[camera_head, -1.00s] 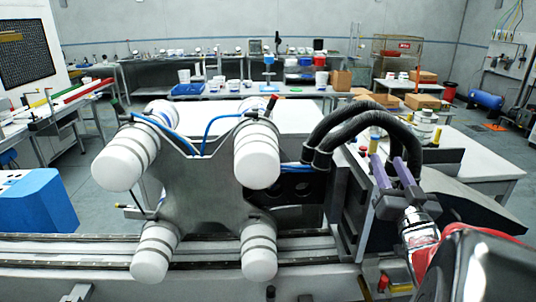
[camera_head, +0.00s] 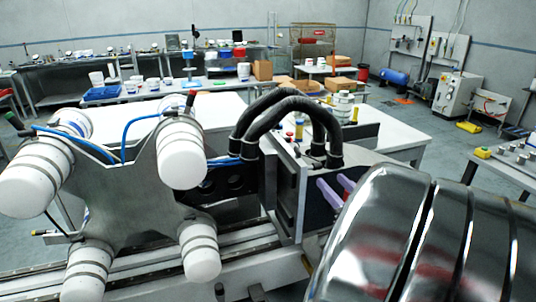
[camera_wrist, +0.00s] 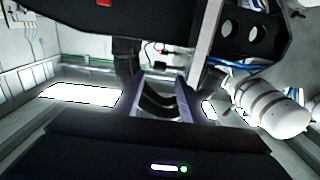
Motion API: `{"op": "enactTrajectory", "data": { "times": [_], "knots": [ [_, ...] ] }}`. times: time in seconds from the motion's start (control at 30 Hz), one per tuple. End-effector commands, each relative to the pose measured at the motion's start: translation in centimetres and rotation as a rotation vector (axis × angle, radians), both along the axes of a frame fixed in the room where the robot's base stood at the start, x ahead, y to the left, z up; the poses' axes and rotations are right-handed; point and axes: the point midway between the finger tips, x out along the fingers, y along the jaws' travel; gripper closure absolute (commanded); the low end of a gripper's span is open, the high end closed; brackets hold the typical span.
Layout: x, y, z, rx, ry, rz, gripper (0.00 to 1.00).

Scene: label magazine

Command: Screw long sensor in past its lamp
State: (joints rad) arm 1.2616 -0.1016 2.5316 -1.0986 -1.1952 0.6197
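My gripper (camera_head: 334,189) has two purple fingers, pointing at the grey machine block. The wrist view shows them (camera_wrist: 163,92) apart, with dark curved shapes seen between them; I see nothing clearly held. The head view shows a grey plate (camera_head: 135,190) with white ribbed cylinders at its corners. A thin red-tipped rod (camera_head: 190,98) with a blue cable stands by the upper right cylinder (camera_head: 181,152). A dark, green-ended rod (camera_head: 15,121) is at the upper left. A small brass-coloured piece (camera_head: 42,232) is at the lower left. I cannot tell which part is the long sensor or its lamp.
Thick black hoses (camera_head: 287,105) arch over the machine block (camera_head: 290,180), close to my fingers. A rail (camera_head: 245,250) runs below the plate. My shiny arm covers the lower right. A white table (camera_head: 225,112) stands behind, with benches and boxes beyond.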

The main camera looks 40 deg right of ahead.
Motion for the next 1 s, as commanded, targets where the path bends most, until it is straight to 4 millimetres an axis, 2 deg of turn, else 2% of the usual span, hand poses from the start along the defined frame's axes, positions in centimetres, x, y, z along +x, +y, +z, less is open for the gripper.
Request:
{"op": "enactTrajectory", "data": {
  "times": [0.37,0.77,1.0],
  "knots": [
    [1.1,-0.3,0.1,0.001,-0.001,0.002,0.61],
    [5.6,-1.4,0.0,0.002,-0.001,0.005,0.61],
    [8.9,-2.4,0.0,0.001,-0.001,0.005,0.61]
  ]
}}
